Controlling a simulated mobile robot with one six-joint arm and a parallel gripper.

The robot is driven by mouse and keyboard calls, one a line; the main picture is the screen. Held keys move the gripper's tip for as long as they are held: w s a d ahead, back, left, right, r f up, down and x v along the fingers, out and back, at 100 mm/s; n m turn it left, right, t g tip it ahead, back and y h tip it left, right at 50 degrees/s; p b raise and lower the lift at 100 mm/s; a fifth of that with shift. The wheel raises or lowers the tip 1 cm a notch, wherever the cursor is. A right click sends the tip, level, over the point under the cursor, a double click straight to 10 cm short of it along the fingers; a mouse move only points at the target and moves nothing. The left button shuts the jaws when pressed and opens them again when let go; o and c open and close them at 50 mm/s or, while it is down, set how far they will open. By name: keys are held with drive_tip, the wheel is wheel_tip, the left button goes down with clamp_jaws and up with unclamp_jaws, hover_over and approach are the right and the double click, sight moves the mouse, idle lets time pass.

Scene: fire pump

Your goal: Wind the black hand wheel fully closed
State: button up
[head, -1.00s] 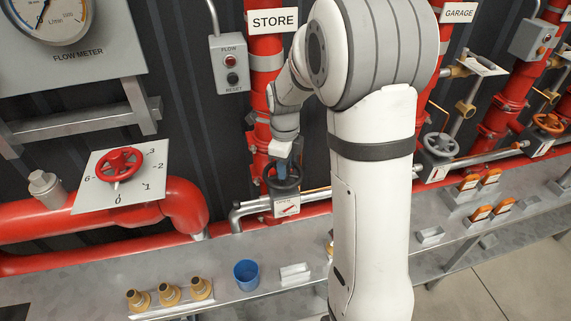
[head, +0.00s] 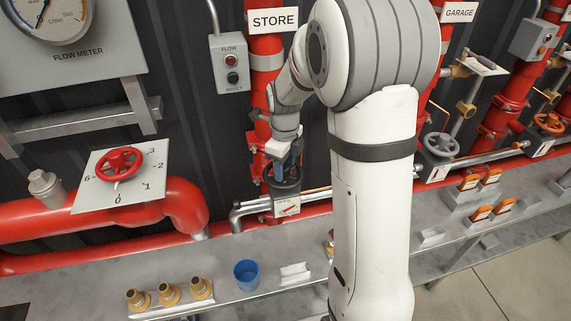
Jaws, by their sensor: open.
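The black hand wheel (head: 291,184) sits on a valve under the STORE sign, on a red vertical pipe, above a small plate with a red mark (head: 286,207). The fingers are open. They hide part of the wheel, and I cannot tell whether they touch its rim or spokes. The wheel's turn position is too small to read.
A red hand wheel (head: 120,160) on a numbered plate is at left. A grey wheel (head: 441,145) and an orange wheel (head: 548,123) are at right. A blue cup (head: 246,274) and brass fittings (head: 169,294) stand on the bench below.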

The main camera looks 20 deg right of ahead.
drive_tip(key=n, duration=0.4)
drive_tip(key=shift+w, duration=0.1)
drive_tip(key=n, duration=0.3)
drive_tip(key=shift+d+n, duration=0.1)
drive_tip(key=shift+n, duration=0.2)
drive_tip(key=n, duration=0.3)
drive_tip(key=shift+w+n, duration=0.1)
drive_tip(key=shift+n, duration=0.2)
drive_tip(key=n, duration=0.3)
drive_tip(key=shift+n, duration=0.3)
drive_tip(key=n, duration=0.4)
drive_tip(key=shift+w, duration=0.1)
drive_tip(key=n, duration=0.4)
drive_tip(key=shift+a+n+b, duration=0.2)
drive_tip(key=shift+n+b, duration=0.1)
drive_tip(key=shift+n, duration=0.1)
drive_tip(key=shift+c, duration=0.5)
